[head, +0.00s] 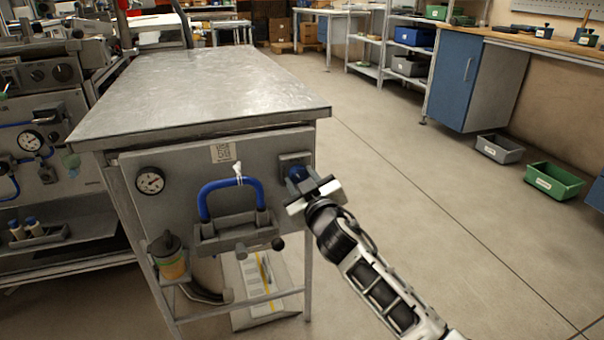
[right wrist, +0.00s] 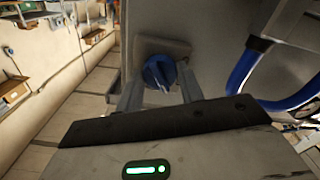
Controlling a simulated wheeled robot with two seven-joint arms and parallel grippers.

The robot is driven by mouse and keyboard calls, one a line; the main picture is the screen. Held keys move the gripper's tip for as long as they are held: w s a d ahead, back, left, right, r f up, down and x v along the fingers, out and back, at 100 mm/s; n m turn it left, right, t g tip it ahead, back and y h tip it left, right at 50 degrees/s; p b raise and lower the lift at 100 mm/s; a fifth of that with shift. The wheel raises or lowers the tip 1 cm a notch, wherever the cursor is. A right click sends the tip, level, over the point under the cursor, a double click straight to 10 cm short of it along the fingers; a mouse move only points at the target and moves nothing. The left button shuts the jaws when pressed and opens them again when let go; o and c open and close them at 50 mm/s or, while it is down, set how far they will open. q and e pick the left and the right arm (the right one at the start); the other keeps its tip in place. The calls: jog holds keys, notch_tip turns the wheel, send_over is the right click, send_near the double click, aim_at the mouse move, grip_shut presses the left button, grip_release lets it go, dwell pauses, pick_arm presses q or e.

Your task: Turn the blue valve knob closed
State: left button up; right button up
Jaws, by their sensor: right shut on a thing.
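The blue valve knob (head: 297,173) sits on a small square plate at the upper right of the grey panel under the metal table. In the right wrist view the knob (right wrist: 159,72) shows between the two fingers, with a ridge across its face. My right gripper (head: 304,182) reaches the knob from the front right and is shut on it. In the head view the gripper covers part of the knob. In the right wrist view the fingers (right wrist: 160,90) stand on either side of it. My left gripper is not in view.
The metal tabletop (head: 200,85) is bare. Open floor (head: 420,190) lies to the right.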

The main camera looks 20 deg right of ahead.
jog(key=shift+r+n+p, duration=0.1)
jog(key=shift+n+p, duration=0.3)
jog(key=shift+n, duration=0.6)
jog(key=n+p, duration=0.1)
jog(key=n, duration=0.1)
jog(key=shift+n, duration=0.3)
jog(key=n+p, duration=0.1)
jog(key=n, duration=0.3)
jog(key=shift+n+p, duration=0.4)
jog(key=shift+n, duration=0.7)
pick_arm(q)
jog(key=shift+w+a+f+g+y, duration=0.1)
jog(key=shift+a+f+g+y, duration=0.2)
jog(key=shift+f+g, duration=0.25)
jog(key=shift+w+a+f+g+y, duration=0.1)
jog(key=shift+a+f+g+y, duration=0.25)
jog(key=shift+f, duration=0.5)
pick_arm(e)
jog(key=shift+n, duration=0.3)
jog(key=o, duration=1)
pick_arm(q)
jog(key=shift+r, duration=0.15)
